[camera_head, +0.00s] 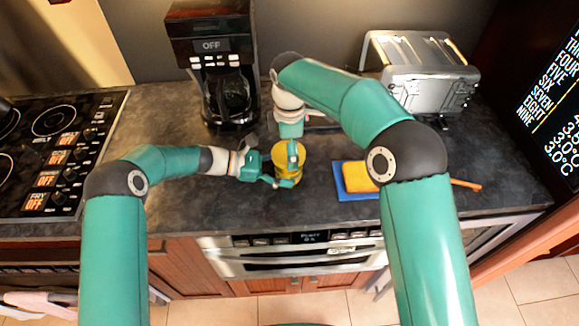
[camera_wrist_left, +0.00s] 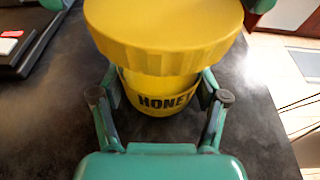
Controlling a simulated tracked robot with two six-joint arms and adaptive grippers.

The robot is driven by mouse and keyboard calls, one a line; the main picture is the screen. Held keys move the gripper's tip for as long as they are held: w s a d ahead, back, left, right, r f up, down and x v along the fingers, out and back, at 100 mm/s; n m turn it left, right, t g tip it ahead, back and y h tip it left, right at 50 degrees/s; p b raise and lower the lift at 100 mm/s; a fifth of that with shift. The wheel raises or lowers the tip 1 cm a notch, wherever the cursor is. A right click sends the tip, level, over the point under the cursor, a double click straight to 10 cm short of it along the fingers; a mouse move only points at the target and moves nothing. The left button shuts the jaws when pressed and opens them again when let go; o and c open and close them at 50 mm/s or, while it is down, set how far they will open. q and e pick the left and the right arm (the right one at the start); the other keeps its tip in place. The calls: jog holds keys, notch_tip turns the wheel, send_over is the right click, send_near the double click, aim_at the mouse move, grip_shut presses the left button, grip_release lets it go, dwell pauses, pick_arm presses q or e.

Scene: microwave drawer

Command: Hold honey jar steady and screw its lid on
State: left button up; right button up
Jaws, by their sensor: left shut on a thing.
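The yellow honey jar (camera_wrist_left: 160,101) stands upright on the dark counter, with the word HONEY on its side. My left gripper (camera_head: 281,181) is shut on the jar, one finger on each side in the left wrist view. The wide yellow lid (camera_wrist_left: 165,32) sits level over the jar's mouth; I cannot tell whether it is threaded on. My right gripper (camera_head: 292,153) comes down from above, with its fingers at the lid's sides. Whether they press on the lid is not clear. The jar and lid (camera_head: 288,150) are partly hidden by both grippers in the head view.
A yellow sponge (camera_head: 358,176) lies on a blue cloth (camera_head: 357,195) right of the jar. A coffee maker (camera_head: 228,95) and a toaster (camera_head: 425,80) stand behind. A stove (camera_head: 50,150) is at left. The counter front (camera_head: 215,215) is clear.

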jog(key=shift+r, duration=0.1)
jog(key=shift+r, duration=2.4)
pick_arm(q)
jog(key=o, duration=1.7)
jog(key=v, duration=1.2)
jog(key=shift+f, duration=0.1)
pick_arm(e)
jog(key=shift+s, duration=0.1)
